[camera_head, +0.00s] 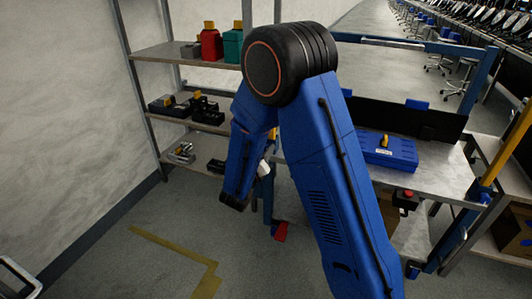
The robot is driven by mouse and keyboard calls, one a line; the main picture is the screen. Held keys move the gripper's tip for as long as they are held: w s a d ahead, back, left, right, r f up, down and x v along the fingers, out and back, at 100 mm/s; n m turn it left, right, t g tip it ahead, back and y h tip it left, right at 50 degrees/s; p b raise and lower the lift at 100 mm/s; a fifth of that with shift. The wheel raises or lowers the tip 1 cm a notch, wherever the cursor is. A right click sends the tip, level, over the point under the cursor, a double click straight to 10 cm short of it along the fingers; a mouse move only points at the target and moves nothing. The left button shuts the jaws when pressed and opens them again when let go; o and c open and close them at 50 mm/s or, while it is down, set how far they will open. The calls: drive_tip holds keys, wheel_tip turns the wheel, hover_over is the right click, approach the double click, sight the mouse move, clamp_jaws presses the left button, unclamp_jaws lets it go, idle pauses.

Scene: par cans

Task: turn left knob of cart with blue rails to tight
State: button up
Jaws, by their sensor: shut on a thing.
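The cart with blue rails (430,182) stands at the right, with a grey top, blue posts and a dark upright panel at its back. A blue case (376,152) on its top carries a yellow knob (385,140) with a pale label below it. Left of this, a small orange-yellow patch (271,133) shows beside my arm; I cannot tell whether it is the left knob. My blue arm covers the cart's left part.
A metal shelf (160,51) at the left holds red and teal containers and several dark trays. A box with a red button (405,199) hangs at the cart's front. A red object (280,232) is near the floor. The grey floor at lower left is open, with yellow tape (170,246).

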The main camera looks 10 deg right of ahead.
drive_tip(key=shift+m, duration=0.4)
drive_tip(key=shift+f+m, duration=0.1)
drive_tip(key=shift+m, duration=15.8)
drive_tip(key=shift+s, duration=0.1)
drive_tip(key=o, duration=1.1)
